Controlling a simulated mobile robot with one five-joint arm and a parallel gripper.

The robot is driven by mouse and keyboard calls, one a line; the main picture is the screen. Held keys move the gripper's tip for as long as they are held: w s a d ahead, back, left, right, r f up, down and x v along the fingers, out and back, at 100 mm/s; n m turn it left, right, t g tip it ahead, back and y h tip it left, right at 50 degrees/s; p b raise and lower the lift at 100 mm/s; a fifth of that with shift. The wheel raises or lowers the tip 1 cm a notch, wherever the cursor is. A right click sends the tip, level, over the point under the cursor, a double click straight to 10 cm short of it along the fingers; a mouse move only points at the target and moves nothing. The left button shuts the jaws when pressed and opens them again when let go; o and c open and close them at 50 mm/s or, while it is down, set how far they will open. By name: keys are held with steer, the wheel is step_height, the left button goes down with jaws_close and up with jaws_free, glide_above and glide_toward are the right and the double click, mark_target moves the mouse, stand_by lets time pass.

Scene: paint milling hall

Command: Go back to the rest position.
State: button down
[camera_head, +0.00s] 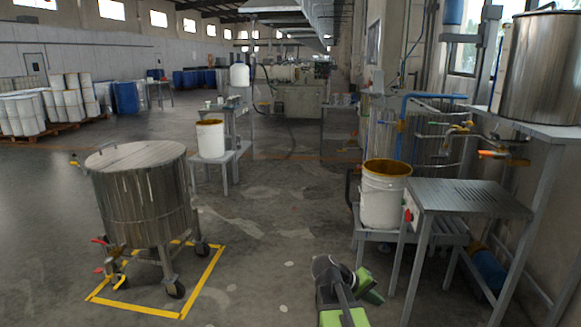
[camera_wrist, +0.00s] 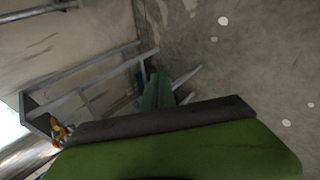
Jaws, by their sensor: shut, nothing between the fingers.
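My arm is folded low at the bottom of the head view, dark grey and green, just left of the grey side table (camera_head: 470,197). In the wrist view my gripper (camera_wrist: 158,92) shows as narrow green fingers beyond a dark-edged green part of my own arm. It is shut, with nothing held. It points over bare concrete floor and is apart from the metal frame at its left.
A steel tank (camera_head: 145,200) on casters stands within a yellow floor outline (camera_head: 152,311) at left. White buckets stand on a low bench (camera_head: 216,160) and a right-hand stand (camera_head: 440,238). The middle floor is clear.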

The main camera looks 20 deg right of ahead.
steer(key=s+a+f+y, duration=0.1)
steer(key=a+f+y, duration=0.2)
steer(key=a, duration=0.6)
steer(key=s+a+f+n+y, duration=0.1)
steer(key=a+f+y, duration=0.15)
steer(key=a, duration=0.75)
steer(key=a+f+y, duration=0.2)
steer(key=a+y, duration=0.2)
steer(key=a, duration=0.5)
step_height(320, 180, up, 25)
steer(key=p, duration=2.5)
steer(key=shift+s+a+f, duration=0.15)
steer(key=shift+s+a, duration=0.05)
steer(key=shift+a, duration=0.05)
